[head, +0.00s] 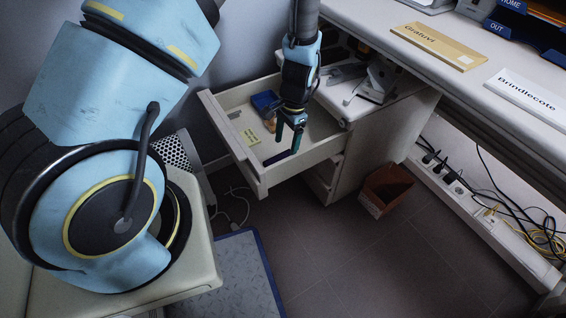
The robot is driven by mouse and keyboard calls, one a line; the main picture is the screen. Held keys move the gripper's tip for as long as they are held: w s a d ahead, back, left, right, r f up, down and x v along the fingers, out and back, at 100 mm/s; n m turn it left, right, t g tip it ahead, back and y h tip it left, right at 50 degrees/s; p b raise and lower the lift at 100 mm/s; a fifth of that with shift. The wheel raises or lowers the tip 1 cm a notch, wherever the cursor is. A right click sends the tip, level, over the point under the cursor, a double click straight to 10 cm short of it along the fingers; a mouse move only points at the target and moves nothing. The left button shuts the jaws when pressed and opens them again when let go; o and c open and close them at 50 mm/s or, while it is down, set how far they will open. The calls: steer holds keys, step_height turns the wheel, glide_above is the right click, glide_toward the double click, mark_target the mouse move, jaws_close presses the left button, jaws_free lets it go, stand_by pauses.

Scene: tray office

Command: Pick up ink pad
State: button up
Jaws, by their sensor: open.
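An open drawer (232,153) of the cabinet under the desk holds several small things. A flat dark blue piece (276,158) lies near its front, just below my gripper, and may be the ink pad. A blue box-like thing (265,101) lies farther back in the drawer; I cannot tell for certain which of the two is the ink pad. My gripper (288,142) points down over the drawer with its teal-tipped fingers apart and nothing seen between them. Its fingers partly hide the drawer floor, and whether they touch anything cannot be told.
A yellow note (251,136) and a small tan item (270,124) lie in the drawer. A grey metal device (376,82) stands on the cabinet top at right. A brown bin (386,189) stands on the floor. Cables (490,205) run under the desk. The middle floor is clear.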

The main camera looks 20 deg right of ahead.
mark_target(281, 161)
steer(key=shift+a+f+b, duration=0.1)
steer(key=shift+a+f, duration=0.1)
steer(key=shift+f, duration=0.8)
steer(key=shift+a+f+b, duration=0.1)
steer(key=shift+a+f, duration=0.15)
steer(key=shift+f, duration=0.8)
steer(key=shift+a+f+b, duration=0.1)
steer(key=shift+a+f, duration=0.1)
steer(key=shift+f, duration=0.8)
steer(key=shift+c, duration=0.2)
steer(key=c, duration=1)
